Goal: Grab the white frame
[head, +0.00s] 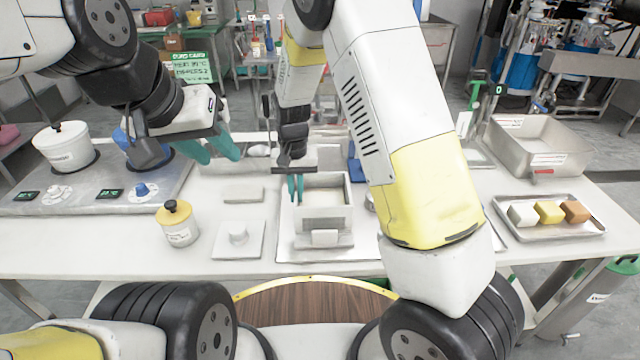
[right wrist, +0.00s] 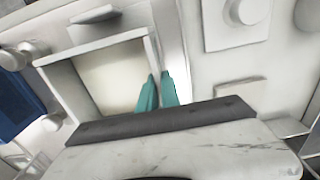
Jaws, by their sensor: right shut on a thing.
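The white frame (head: 343,221) is an open-topped, box-like piece standing on a light tray at the middle of the table. Its pale inside and rim also show in the right wrist view (right wrist: 153,52). My right gripper (head: 295,188) comes down from above with its teal fingers shut on the frame's left wall; in the right wrist view its fingers (right wrist: 159,88) lie on either side of that wall. My left gripper (head: 215,151) is open and empty above the left part of the table, apart from the frame.
A white pot (head: 66,148) sits on the hotplate unit at far left. At right are a tray with colored cubes (head: 549,212) and a metal bin (head: 540,148).

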